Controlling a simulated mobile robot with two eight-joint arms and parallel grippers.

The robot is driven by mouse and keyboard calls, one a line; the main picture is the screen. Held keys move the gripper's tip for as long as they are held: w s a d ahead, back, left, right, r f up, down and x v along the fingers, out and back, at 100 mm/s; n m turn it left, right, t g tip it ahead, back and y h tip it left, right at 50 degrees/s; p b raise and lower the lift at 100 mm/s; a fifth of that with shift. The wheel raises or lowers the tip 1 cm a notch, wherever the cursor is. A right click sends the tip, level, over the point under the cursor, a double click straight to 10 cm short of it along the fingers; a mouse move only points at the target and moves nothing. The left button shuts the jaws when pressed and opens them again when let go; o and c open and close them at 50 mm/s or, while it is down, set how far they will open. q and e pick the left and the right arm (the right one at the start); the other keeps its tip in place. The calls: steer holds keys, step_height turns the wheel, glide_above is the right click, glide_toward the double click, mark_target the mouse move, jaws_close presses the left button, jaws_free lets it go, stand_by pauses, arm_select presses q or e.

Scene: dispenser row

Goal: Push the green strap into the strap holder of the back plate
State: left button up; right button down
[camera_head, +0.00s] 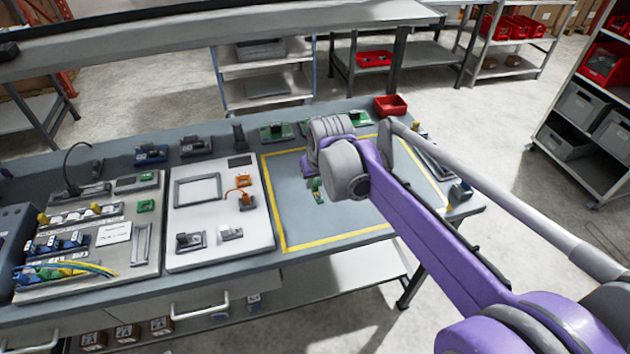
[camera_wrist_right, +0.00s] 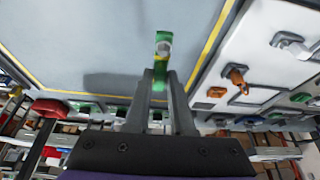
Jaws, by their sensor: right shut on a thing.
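My right gripper (camera_head: 314,178) hangs over the table inside a yellow-bordered area. It is shut on the green strap (camera_head: 319,195). In the right wrist view the fingers (camera_wrist_right: 162,85) grip the green strap (camera_wrist_right: 162,38), which has a grey round part and a yellow patch. A white plate (camera_head: 220,255) with a grey frame and small fixtures lies left of the yellow area, apart from the strap. A beige plate (camera_head: 105,260) lies farther left. I cannot tell which is the back plate or make out the strap holder. My left gripper is not in view.
The yellow-bordered area (camera_head: 300,225) is mostly bare. Small blue, grey and green devices line the table's back edge, with a red bin (camera_head: 390,105) at the back right. An orange part (camera_head: 242,190) stands on the white plate. Cables (camera_head: 70,268) lie at the left.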

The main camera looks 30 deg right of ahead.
mark_target(315, 184)
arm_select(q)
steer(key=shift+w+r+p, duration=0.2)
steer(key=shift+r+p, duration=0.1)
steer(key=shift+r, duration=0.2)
arm_select(e)
steer(key=shift+r, duration=0.65)
steer(key=shift+r+p, duration=0.45)
steer(key=shift+r, duration=0.4)
steer(key=shift+w+r+p, duration=0.1)
steer(key=shift+r+p, duration=0.25)
steer(key=shift+r, duration=0.35)
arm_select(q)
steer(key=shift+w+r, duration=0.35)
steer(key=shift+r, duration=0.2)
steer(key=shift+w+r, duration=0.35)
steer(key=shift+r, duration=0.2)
arm_select(e)
steer(key=shift+f, duration=0.1)
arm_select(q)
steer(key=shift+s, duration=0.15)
